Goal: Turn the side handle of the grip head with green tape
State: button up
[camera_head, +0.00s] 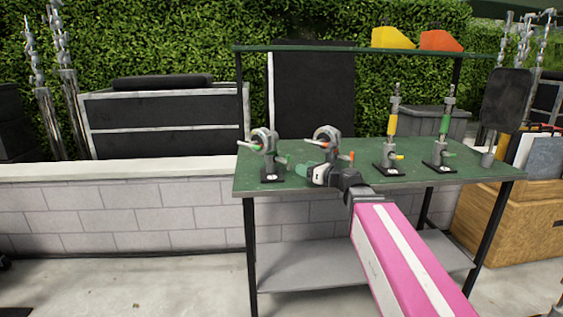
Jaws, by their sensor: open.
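On the green table, a grey round grip head (267,143) with green on its side handle stands on a black base at the far left. A second grey round head (327,136) with orange-red handle parts stands to its right, its lower part hidden behind my gripper. My gripper (305,171) is over the table's front left part, pointing left, between these two heads and nearer the camera. It is open; its fingertips are small and hard to make out. It appears apart from the green-marked head. Further right stands a thin upright post with a green band (444,125).
A similar post with a yellow band (395,122) stands left of the green-banded one. The green table (415,180) has bare room at its front right. A shelf above holds a yellow wedge (393,38) and an orange wedge (439,41). A block wall (120,205) runs behind.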

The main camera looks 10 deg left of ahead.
aim_at(284, 161)
jog(key=x, duration=1)
jog(key=shift+w, duration=0.15)
grip_shut()
